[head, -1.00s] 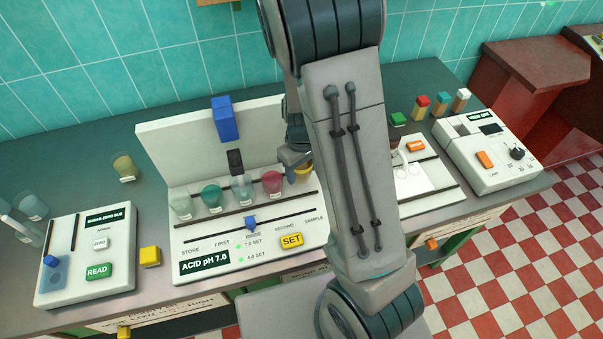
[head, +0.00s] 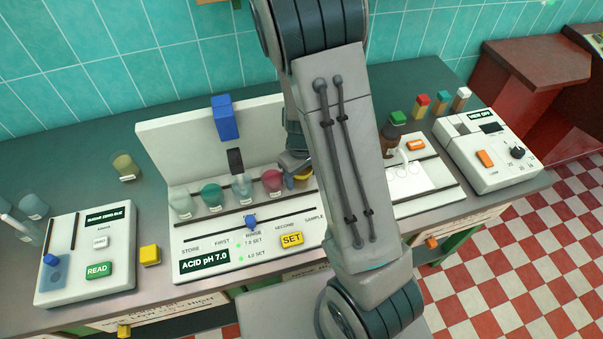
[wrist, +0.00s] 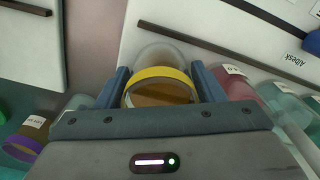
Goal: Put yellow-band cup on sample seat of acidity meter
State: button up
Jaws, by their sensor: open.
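The yellow-band cup (head: 303,179) is at the right end of the row of cups on the acidity meter (head: 205,235), in line with the SAMPLE label. My arm hides part of it in the head view. In the wrist view the cup (wrist: 160,84) holds amber liquid and its yellow band faces me. My gripper (wrist: 162,84) is open, with one blue-grey finger on each side of the cup. It also shows in the head view (head: 297,165), partly behind my arm. The seat under the cup is hidden, so I cannot tell whether the cup rests fully in it.
A pink cup (head: 272,181) stands close to the left of the yellow-band cup, then a pale blue cup (head: 242,188) under the dark probe, a teal cup (head: 212,196) and a grey-green cup (head: 180,202). A purple-band cup (wrist: 25,142) shows in the wrist view.

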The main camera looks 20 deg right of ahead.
jog(key=shift+w+r, duration=0.1)
jog(key=shift+r, duration=0.5)
notch_tip(320, 180, up, 11)
jog(key=s+r+m+t, duration=0.4)
jog(key=s+r, duration=0.9)
jog(key=s, duration=0.1)
jog(key=shift+s, duration=0.25)
